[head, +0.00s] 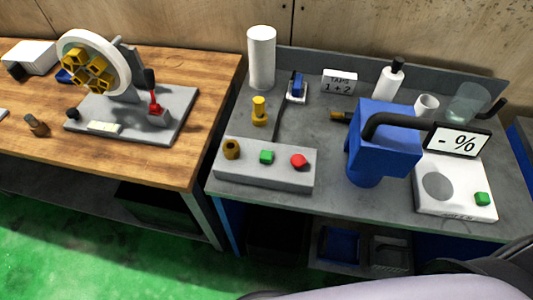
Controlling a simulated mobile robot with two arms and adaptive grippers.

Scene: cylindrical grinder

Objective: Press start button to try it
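A grey control box (265,178) stands at the front left of the grey bench. On its top, from left to right, are a brown-yellow knob (231,149), a green button (267,157) and a red button (299,160). Another green button (482,198) is on the front right of a white device (455,202), whose display (458,140) reads "- %". I cannot read any start label on either green button. Neither of my grippers is in view.
A blue block-shaped machine (381,150) with a thick black tube stands between the control box and the white device. A white cylinder (262,58) and bottle (389,80) stand behind. A wooden table (150,160) with a wheel device (94,62) is at left.

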